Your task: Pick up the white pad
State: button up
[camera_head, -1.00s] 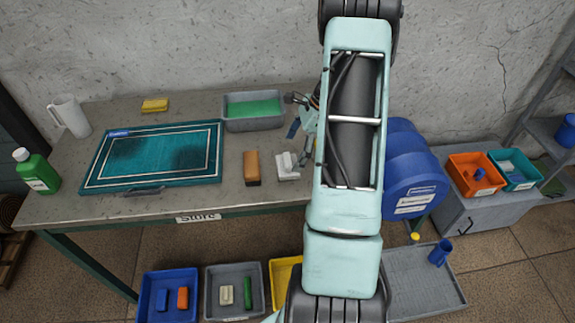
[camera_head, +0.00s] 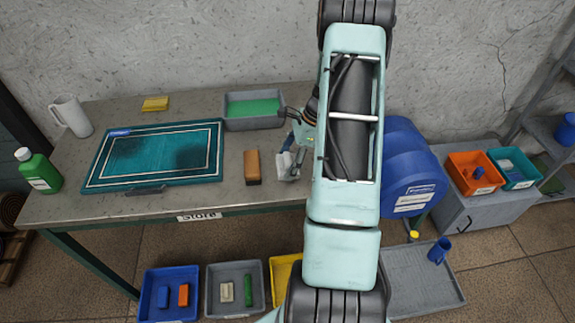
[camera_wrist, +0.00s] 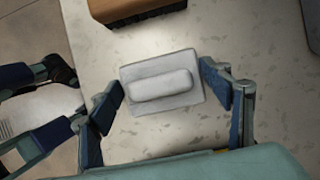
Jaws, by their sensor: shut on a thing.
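The white pad (camera_head: 284,170) is on the table near the front edge, partly hidden by my gripper (camera_head: 290,160) in the head view. In the wrist view the white pad (camera_wrist: 160,84) shows as a pale flat block with a rounded raised grip on top. The blue fingers of my gripper (camera_wrist: 166,93) stand on its left and right sides, shut on it. I see no clear lift off the table.
A brown brush block (camera_head: 252,167) lies just left of the pad. A grey tray (camera_head: 252,125) with green contents is behind. A teal rug panel (camera_head: 150,177) covers the table's left. A blue drum (camera_head: 407,165) stands to the right.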

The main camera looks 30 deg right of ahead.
aim_at(284, 159)
jog(key=shift+r, duration=0.45)
notch_tip(284, 159, up, 2)
jog(key=shift+r, duration=0.2)
jog(key=s+r, duration=0.1)
jog(key=s+d+r+b, duration=0.1)
jog(key=r, duration=0.1)
jog(key=s+r, duration=0.1)
jog(key=s, duration=0.1)
jog(key=shift+d+r, duration=0.35)
jog(key=s+d+r+b, duration=0.1)
jog(key=s+d+r, duration=0.2)
jog(key=s, duration=0.6)
notch_tip(284, 159, up, 2)
jog(key=shift+d+b, duration=0.15)
jog(key=shift+b, duration=0.25)
